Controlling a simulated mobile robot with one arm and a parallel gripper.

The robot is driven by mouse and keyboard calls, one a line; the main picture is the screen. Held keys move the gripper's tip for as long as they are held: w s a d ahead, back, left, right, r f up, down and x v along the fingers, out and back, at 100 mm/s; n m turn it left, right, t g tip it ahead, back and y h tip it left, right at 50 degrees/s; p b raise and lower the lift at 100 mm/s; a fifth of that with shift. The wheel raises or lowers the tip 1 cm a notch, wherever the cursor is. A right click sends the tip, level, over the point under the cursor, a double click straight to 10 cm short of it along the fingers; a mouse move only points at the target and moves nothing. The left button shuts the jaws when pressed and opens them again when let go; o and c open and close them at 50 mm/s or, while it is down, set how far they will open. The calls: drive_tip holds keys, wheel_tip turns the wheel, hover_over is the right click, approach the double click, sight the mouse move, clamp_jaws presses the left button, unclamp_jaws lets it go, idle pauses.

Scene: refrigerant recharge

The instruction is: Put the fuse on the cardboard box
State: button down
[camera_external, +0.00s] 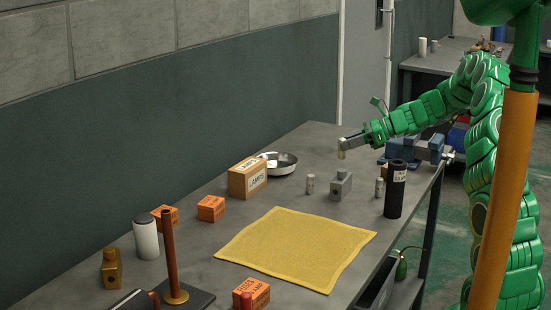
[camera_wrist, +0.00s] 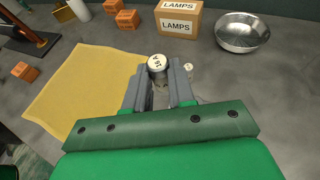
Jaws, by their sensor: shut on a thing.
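The cardboard box (camera_external: 247,181), marked LAMPS, stands on the bench to the left of my gripper in the external view. It also shows in the wrist view (camera_wrist: 178,20), ahead of the fingers and apart from the fuse. The top of the box looks bare.
A metal bowl (camera_external: 284,166) stands right beside the box. Small orange boxes (camera_external: 211,208) and a yellow cloth (camera_external: 296,247) lie nearer.

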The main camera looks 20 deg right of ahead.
drive_tip(key=w+a+r+g, duration=0.1)
drive_tip(key=a+r, duration=0.3)
drive_tip(key=a, duration=0.6)
drive_tip(key=w+a+r, duration=0.1)
drive_tip(key=a+r, duration=0.3)
drive_tip(key=a, duration=0.7)
hover_over(254, 164)
drive_tip(key=shift+n, duration=0.4)
drive_tip(key=shift+s+a+f, duration=0.1)
drive_tip(key=shift+s+f, duration=0.05)
drive_tip(key=shift+f, duration=6.2)
drive_tip(key=shift+f, duration=0.1)
drive_tip(key=c, duration=1)
unclamp_jaws()
drive_tip(key=shift+o, duration=0.2)
